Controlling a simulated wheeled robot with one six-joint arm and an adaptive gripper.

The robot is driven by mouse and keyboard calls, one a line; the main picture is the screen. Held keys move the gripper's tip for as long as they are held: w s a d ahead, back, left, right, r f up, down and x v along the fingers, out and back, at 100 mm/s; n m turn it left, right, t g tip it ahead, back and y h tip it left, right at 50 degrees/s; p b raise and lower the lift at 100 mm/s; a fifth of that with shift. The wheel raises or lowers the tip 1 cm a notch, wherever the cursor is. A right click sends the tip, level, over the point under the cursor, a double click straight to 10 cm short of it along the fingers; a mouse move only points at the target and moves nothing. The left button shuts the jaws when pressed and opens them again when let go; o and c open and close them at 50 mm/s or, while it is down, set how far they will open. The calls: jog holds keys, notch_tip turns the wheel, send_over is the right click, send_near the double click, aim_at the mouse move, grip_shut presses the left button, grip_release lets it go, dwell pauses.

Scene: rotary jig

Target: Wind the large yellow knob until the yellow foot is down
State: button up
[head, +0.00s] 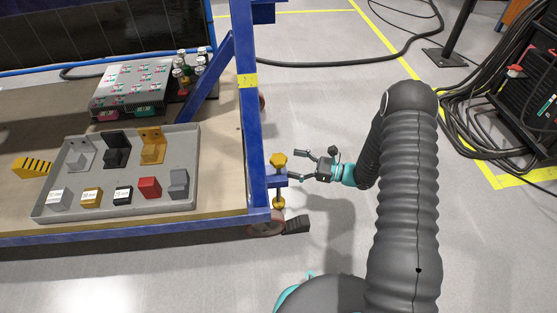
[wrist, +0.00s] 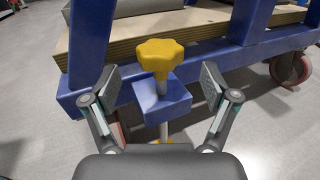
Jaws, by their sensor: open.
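The large yellow knob (head: 278,160) tops a threaded post at the right corner of the blue cart frame. In the wrist view the knob (wrist: 160,56) is lobed and sits above a blue bracket block (wrist: 162,97). The yellow foot (head: 279,203) is below the bracket at the lower end of the post; the floor beneath it is close, but I cannot tell whether they touch. In the wrist view only part of the foot (wrist: 173,142) shows above my gripper body. My gripper (head: 297,164) is open, to the right of the knob, its fingers spread either side and not touching it.
A grey tray (head: 185,207) with several brackets and blocks lies on the cart's wooden deck. A blue upright (head: 248,130) rises behind the knob. A caster wheel (wrist: 291,68) stands under the frame.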

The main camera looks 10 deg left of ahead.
aim_at(279, 158)
jog(key=a, duration=0.5)
jog(key=shift+w+a, duration=0.3)
jog(key=shift+a, duration=0.05)
jog(key=c, duration=1.2)
